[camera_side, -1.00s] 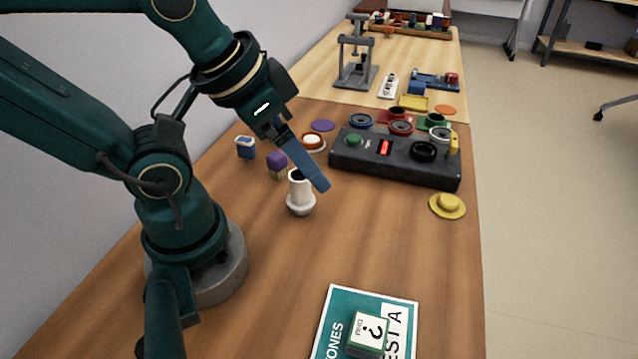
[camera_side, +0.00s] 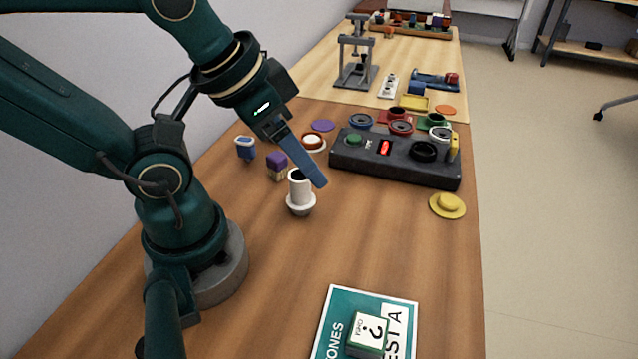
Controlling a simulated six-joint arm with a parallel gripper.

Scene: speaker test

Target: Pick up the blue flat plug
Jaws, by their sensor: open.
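A flat round blue piece with a dark centre (camera_side: 361,121) lies just behind the dark control box, at its left end. A small blue-and-white piece (camera_side: 246,147) stands near the wall, left of my gripper. I cannot tell for sure which of them is the flat plug. My gripper (camera_side: 319,183) points down to the right, its blue-grey fingers in front of the box and just beside and above a white cup-like part (camera_side: 300,195). It is open and holds nothing visible. The gap between the fingers is hidden from this side.
The dark control box (camera_side: 395,165) with a red light stands right of my gripper. A yellow flat plug (camera_side: 447,206) lies by the right table edge. A purple block (camera_side: 277,162), a purple disc (camera_side: 323,125) and red round pieces (camera_side: 401,128) are nearby.

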